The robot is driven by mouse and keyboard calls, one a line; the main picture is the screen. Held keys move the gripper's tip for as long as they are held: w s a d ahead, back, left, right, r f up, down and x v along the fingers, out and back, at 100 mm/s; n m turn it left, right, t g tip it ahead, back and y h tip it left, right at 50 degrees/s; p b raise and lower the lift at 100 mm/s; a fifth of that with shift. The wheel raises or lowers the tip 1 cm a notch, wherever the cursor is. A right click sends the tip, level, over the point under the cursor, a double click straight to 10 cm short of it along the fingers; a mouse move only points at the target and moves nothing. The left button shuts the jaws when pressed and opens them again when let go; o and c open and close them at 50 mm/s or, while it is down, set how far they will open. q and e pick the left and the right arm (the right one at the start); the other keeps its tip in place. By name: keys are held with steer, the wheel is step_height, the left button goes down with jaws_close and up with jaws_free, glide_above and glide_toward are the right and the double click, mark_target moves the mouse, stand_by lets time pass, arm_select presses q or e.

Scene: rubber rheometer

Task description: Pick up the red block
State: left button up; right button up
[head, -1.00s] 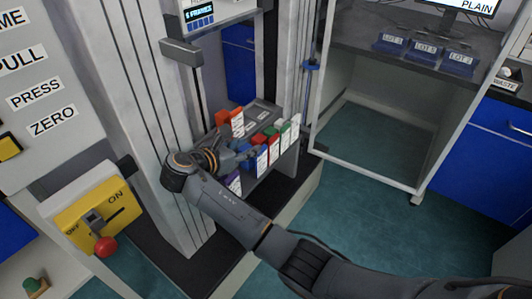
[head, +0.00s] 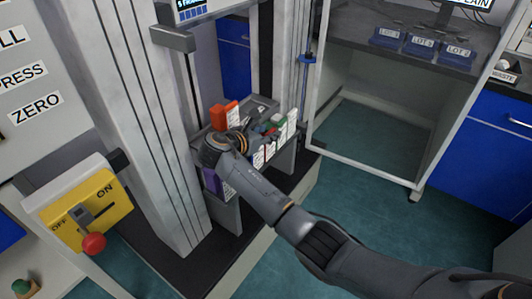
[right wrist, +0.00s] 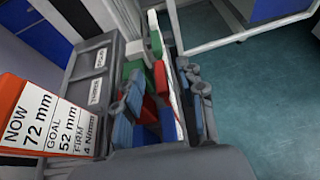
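A red block (right wrist: 161,78) stands in a row of coloured, white-labelled blocks on a grey rack; more red shows lower between the fingers, and I cannot tell whether it is a separate block. My right gripper (right wrist: 164,98) is open, its fingers on either side of part of this row, with red, blue and a white label between them. No grip on a block shows. In the head view my right gripper (head: 256,138) covers much of the row. My left gripper is out of view.
The grey rack (right wrist: 104,75) sits between tall pale columns (head: 140,110). A yellow ON/OFF switch panel (head: 110,205) with a red knob is at left. A dark bench with blue lot trays (head: 420,43) stands at the back right. Green floor is open at right.

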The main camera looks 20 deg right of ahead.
steer(key=shift+c, duration=0.2)
jaws_close()
steer(key=shift+r, duration=0.15)
